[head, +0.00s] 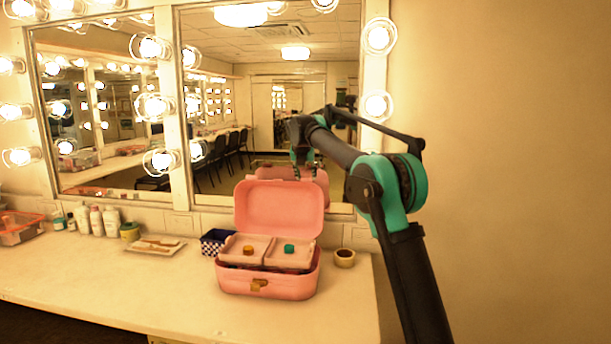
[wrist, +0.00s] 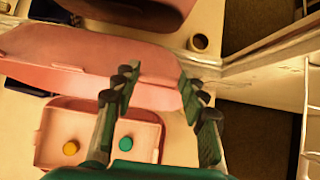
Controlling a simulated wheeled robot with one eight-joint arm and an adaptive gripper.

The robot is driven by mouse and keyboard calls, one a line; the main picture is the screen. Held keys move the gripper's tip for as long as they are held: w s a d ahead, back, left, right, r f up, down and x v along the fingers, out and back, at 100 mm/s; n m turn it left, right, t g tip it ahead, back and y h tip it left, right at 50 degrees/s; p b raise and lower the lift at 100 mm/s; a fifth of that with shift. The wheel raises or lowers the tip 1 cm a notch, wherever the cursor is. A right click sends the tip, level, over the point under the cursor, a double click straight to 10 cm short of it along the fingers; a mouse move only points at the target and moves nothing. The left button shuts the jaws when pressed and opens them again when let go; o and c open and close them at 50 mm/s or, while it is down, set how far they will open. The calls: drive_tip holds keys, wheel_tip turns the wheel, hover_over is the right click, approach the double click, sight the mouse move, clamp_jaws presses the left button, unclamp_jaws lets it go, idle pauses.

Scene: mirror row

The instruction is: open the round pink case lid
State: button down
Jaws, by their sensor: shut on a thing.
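The pink case (head: 300,288) with rounded corners stands open on the counter, a brass clasp on its front. Its lid (head: 279,205) is raised about upright at the back, and shows as a pink band in the wrist view (wrist: 60,62). My gripper (head: 306,172) is at the lid's top right edge. In the wrist view my gripper (wrist: 160,90) has one finger on either side of the pink lid and is shut on it. Inside the case are two pale trays, with an orange-yellow round piece (head: 248,250) and a teal one (head: 289,249).
A tape-like ring (head: 344,258) stands right of the case, a dark checkered box (head: 215,242) to its left. Farther left are a tray (head: 155,245), several bottles and an orange-rimmed basket (head: 20,228). The bulb-framed mirror (head: 270,110) is close behind. The counter's front left is clear.

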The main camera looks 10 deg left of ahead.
drive_tip(key=shift+d, duration=0.15)
drive_tip(key=c, duration=0.8)
unclamp_jaws()
drive_tip(key=shift+c, duration=0.2)
drive_tip(key=v, duration=1.2)
